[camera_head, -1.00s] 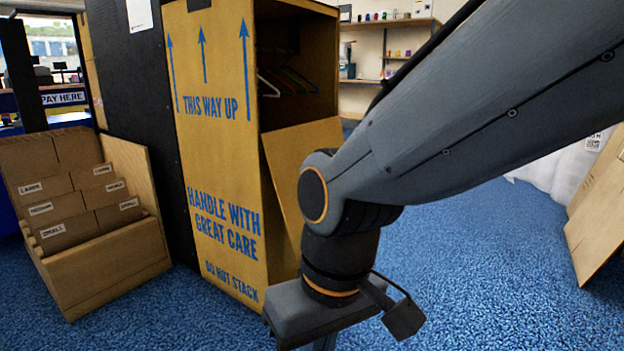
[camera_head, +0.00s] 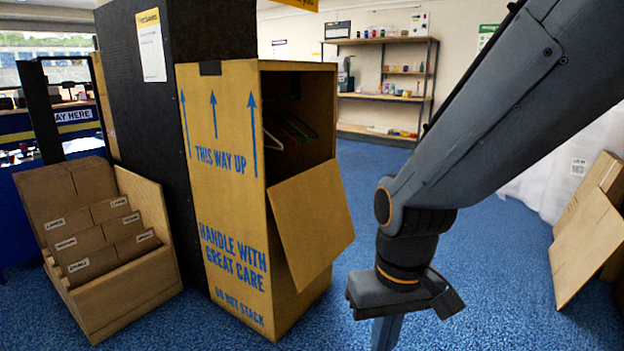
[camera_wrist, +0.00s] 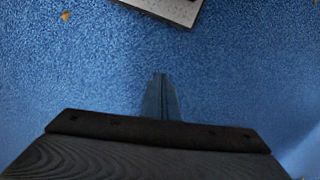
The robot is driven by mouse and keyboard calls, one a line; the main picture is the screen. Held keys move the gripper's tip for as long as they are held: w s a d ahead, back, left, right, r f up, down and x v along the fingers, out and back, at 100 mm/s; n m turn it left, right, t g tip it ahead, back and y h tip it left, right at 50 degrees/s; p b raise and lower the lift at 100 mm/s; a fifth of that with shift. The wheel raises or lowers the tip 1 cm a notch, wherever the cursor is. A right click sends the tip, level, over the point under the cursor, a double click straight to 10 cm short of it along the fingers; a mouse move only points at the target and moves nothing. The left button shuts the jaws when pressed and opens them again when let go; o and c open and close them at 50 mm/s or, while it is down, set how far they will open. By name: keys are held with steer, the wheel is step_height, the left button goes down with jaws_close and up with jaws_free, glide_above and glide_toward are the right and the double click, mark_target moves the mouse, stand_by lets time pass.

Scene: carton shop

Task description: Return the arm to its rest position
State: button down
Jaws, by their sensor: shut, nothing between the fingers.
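My arm reaches in from the upper right of the head view and bends down at the wrist. My gripper (camera_head: 386,334) hangs below it, with its lower end cut off by the bottom edge of the head view. In the wrist view the fingers of my gripper (camera_wrist: 160,95) are together with nothing between them, pointing over bare blue carpet. My gripper is to the right of the tall wardrobe carton (camera_head: 225,190) and apart from it.
The carton's front flap (camera_head: 313,222) hangs open, with hangers (camera_head: 290,128) inside. A cardboard sorter (camera_head: 125,282) stands at left. Flat cardboard sheets (camera_head: 583,245) lean at right. Shelves (camera_head: 385,97) stand at the back wall. Blue carpet (camera_head: 490,260) is clear between.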

steer(key=s+d+r+m+p, duration=0.2)
steer(key=d+r+p, duration=0.6)
steer(key=r+p, duration=0.2)
steer(key=shift+s+d+h+p, duration=0.15)
steer(key=shift+h+p, duration=0.15)
steer(key=shift+p, duration=0.75)
